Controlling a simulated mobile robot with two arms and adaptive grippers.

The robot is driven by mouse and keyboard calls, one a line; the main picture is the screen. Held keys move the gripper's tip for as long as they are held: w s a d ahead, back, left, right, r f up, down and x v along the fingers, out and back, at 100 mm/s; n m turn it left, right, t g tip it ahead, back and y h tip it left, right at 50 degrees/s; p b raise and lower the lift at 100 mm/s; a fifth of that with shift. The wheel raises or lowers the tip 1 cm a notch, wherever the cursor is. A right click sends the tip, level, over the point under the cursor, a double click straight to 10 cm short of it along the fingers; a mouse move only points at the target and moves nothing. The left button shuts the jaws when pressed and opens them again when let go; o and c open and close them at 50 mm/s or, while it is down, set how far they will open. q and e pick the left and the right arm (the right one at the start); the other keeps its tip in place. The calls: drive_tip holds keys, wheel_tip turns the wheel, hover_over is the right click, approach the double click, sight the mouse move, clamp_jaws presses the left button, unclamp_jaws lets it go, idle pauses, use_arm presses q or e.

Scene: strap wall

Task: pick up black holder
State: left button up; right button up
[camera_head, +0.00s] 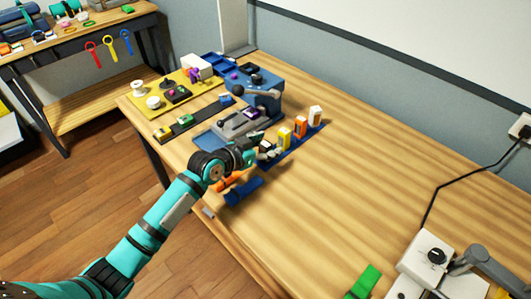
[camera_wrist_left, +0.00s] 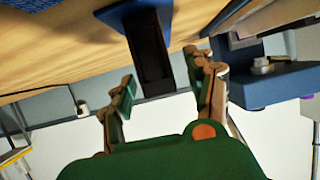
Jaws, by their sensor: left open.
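My left gripper (camera_head: 257,153) is at the near end of a blue rack (camera_head: 312,135) on the wooden table. In the left wrist view the left gripper (camera_wrist_left: 165,92) is open, with one finger on each side of a black holder (camera_wrist_left: 150,58). The black holder stands against a blue base, and its end lies between the fingers with gaps visible. In the head view the gripper mostly hides the black holder. A yellow holder (camera_head: 284,138), an orange holder (camera_head: 300,126) and a white holder (camera_head: 315,115) stand in a row on the rack. My right gripper is not in view.
A blue-grey machine (camera_head: 256,88) stands close behind the gripper. An orange piece (camera_head: 231,181) and a dark blue piece (camera_head: 243,191) lie near the front edge. A yellow board (camera_head: 170,95) is at the left. The table's middle right is clear.

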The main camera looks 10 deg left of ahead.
use_arm(q)
clamp_jaws()
drive_tip(key=shift+r, duration=0.15)
